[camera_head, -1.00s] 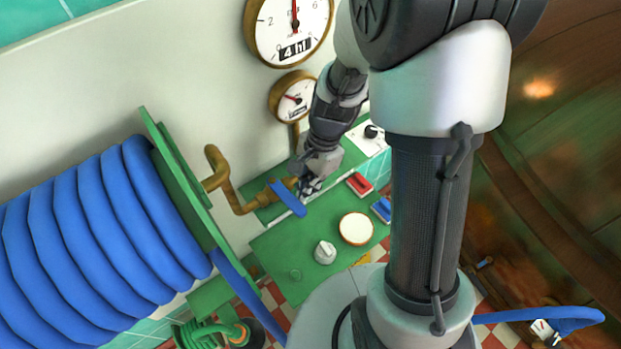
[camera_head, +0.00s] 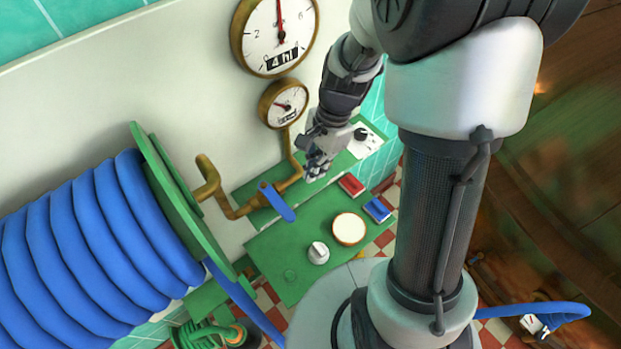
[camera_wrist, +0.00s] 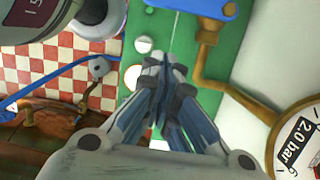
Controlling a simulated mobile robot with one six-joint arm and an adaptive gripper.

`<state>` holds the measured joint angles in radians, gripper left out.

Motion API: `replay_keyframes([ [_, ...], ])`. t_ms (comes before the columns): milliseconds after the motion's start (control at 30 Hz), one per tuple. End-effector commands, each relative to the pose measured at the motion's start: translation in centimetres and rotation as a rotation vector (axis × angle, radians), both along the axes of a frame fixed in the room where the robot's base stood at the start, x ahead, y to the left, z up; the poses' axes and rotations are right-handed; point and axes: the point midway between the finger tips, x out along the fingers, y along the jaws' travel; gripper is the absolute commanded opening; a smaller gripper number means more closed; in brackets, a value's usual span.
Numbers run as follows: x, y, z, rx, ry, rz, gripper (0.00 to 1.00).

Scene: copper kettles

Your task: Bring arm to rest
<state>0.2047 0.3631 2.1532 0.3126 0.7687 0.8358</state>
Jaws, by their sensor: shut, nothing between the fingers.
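My gripper (camera_head: 318,168) is shut and empty in the head view, raised above the green panel (camera_head: 290,262) and just right of the blue valve lever (camera_head: 277,202) on the brass pipe. It does not touch the lever. In the wrist view my gripper (camera_wrist: 162,75) shows its fingers together, with nothing between them, over the green panel (camera_wrist: 180,40). The blue lever (camera_wrist: 195,8) lies at the top edge of that view.
Two gauges, a large one (camera_head: 278,35) and a small one (camera_head: 284,103), hang on the wall beside my arm. A blue hose reel (camera_head: 90,245) is at the left. The panel carries a red switch (camera_head: 351,185), a blue switch (camera_head: 377,209) and knobs. A copper kettle (camera_head: 545,190) stands at the right.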

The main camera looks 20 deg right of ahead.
Motion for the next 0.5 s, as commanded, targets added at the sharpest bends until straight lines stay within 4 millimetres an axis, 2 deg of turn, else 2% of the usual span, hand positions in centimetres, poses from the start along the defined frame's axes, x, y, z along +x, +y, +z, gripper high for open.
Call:
replay_keyframes([
  [33, 0.2, -0.3, 1.2, -0.001, -0.006, -0.001, 0.0],
  [200, 0.3, -0.8, 3.2, -0.001, -0.002, -0.002, 0.0],
  [500, 0.3, -0.9, 3.8, 0.0, 0.0, -0.002, 0.0],
])
